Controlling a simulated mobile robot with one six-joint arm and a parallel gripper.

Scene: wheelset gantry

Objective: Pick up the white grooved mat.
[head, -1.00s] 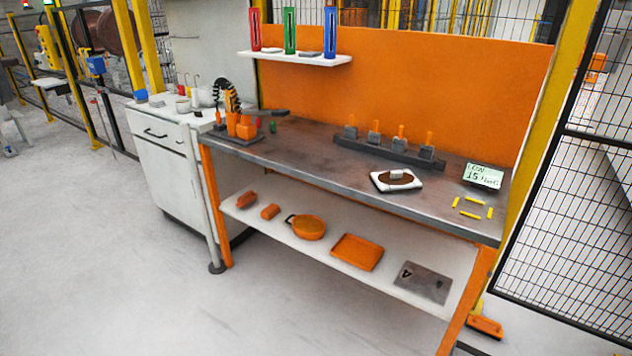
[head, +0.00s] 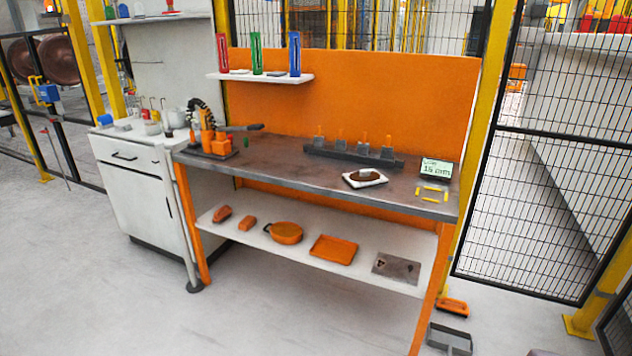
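I cannot make out a white grooved mat for certain. A small flat white piece (head: 240,71) lies on the wall shelf between the red and green holders, too small to show grooves. A white square plate (head: 376,182) lies on the grey bench top, with a round brown piece (head: 356,176) and a small pale block (head: 366,174) on it. My gripper is not in view.
The bench (head: 290,177) has a dark rack (head: 350,153), a display (head: 436,169), yellow strips and an orange device (head: 210,140). Its lower shelf (head: 230,232) holds orange items and a grey plate (head: 396,268). A white cabinet (head: 130,195) stands left. Open floor lies in front; mesh fence right.

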